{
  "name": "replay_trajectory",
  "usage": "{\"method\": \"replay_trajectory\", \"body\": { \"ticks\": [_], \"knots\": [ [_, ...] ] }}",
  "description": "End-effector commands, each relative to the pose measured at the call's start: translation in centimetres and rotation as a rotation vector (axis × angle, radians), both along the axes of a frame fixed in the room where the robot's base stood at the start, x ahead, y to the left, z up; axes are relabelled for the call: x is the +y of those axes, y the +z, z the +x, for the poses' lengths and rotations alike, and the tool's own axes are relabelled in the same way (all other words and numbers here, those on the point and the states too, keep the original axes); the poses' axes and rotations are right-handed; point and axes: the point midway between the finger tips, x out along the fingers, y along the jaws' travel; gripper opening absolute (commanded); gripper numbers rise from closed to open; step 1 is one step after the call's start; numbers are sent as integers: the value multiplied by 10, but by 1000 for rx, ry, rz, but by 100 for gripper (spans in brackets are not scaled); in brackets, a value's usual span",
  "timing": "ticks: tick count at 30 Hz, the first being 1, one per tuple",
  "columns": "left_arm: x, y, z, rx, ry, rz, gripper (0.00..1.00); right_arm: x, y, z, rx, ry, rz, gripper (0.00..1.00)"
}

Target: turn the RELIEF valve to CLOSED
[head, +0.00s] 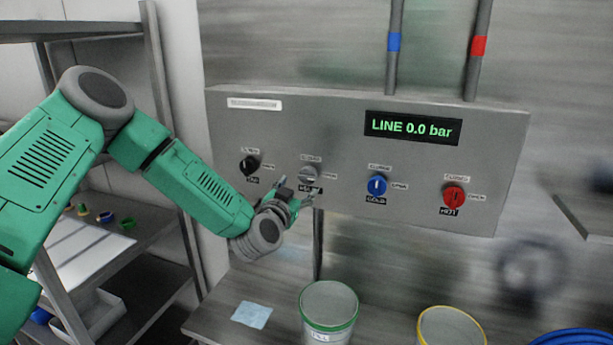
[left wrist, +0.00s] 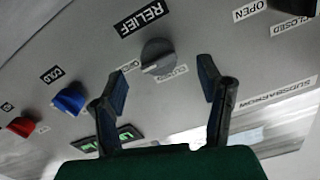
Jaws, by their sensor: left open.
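The RELIEF valve is a grey round knob (head: 308,174) on the steel panel, second from the left in the head view. In the left wrist view the grey knob (left wrist: 158,55) shows upside down beside a RELIEF label (left wrist: 141,18). Two small labels sit by it; its ridge seems to slant toward the OPEN one, but the exact setting is hard to read. My left gripper (head: 291,195) is in front of and just below the knob. In the wrist view its fingers (left wrist: 163,85) are apart, with the knob beyond and between them, not gripped. My right gripper is not in view.
A black knob (head: 250,166) is left of the RELIEF knob; a blue COLD knob (head: 377,186) and red HOT knob (head: 453,196) are right. The display (head: 412,127) reads LINE 0.0 bar. A green-rimmed bucket (head: 328,304) stands below; a shelf rack (head: 150,225) is left.

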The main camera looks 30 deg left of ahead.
Motion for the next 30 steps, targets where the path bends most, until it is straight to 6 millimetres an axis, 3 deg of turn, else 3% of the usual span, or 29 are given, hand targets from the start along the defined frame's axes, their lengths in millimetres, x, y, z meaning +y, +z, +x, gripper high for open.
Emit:
{"method": "replay_trajectory", "body": {
  "ticks": [3,9,22,23,27,30],
  "knots": [
    [5,1,24,0,1,2,61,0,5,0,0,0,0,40],
    [11,1,52,-1,-1,0,61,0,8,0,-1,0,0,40],
    [15,0,63,0,-2,-2,61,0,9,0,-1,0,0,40],
    [15,0,63,0,-2,-2,57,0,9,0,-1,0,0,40],
    [15,0,62,0,-2,-1,11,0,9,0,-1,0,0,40],
    [15,0,62,0,-1,-1,11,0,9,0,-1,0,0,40]
  ]
}}
